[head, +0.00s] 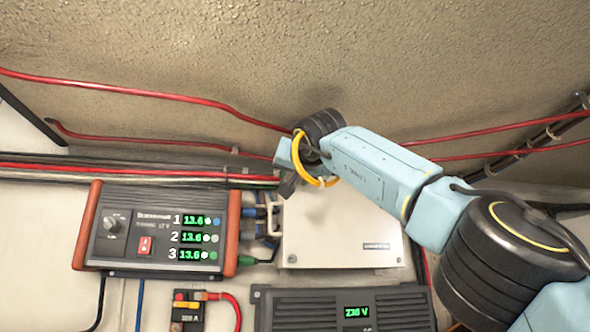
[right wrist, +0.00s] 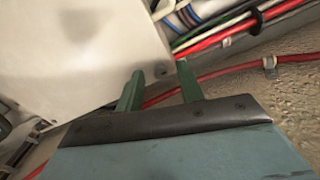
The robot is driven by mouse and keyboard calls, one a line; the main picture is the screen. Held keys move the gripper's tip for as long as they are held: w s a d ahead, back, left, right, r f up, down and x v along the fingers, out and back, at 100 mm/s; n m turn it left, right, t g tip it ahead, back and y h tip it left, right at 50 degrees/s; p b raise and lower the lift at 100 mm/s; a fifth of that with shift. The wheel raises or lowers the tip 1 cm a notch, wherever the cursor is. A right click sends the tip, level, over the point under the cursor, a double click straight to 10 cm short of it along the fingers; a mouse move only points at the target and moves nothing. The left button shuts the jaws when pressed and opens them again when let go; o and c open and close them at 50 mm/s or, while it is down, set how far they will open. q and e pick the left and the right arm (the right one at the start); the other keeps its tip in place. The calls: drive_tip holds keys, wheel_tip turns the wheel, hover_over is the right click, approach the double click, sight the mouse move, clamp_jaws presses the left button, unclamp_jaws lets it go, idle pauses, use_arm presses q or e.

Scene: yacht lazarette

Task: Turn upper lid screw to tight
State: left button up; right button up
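The white box with its lid (head: 345,235) is mounted on the wall at the centre of the head view, and its pale face fills the upper left of the right wrist view (right wrist: 80,60). My right gripper (head: 286,186) is at the box's upper left corner and hides that corner in the head view. In the right wrist view its two green fingers (right wrist: 160,85) stand apart with nothing between them. A small round grey spot, perhaps the upper lid screw (right wrist: 160,70), shows on the box near the corner, just beyond the fingertips. A lower screw (head: 292,258) shows at the lid's lower left corner. My left gripper is out of view.
A control panel with green displays (head: 160,232) is left of the box, with cable connectors (head: 255,222) between. A dark 230 V unit (head: 340,310) sits below. Red cables (head: 150,95) run along the wall above and pass near my right gripper.

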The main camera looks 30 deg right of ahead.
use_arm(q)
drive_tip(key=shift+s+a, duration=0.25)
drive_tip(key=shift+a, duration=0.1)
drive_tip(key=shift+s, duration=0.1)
use_arm(e)
clamp_jaws()
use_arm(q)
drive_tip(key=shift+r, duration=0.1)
use_arm(e)
drive_tip(key=shift+m, duration=9)
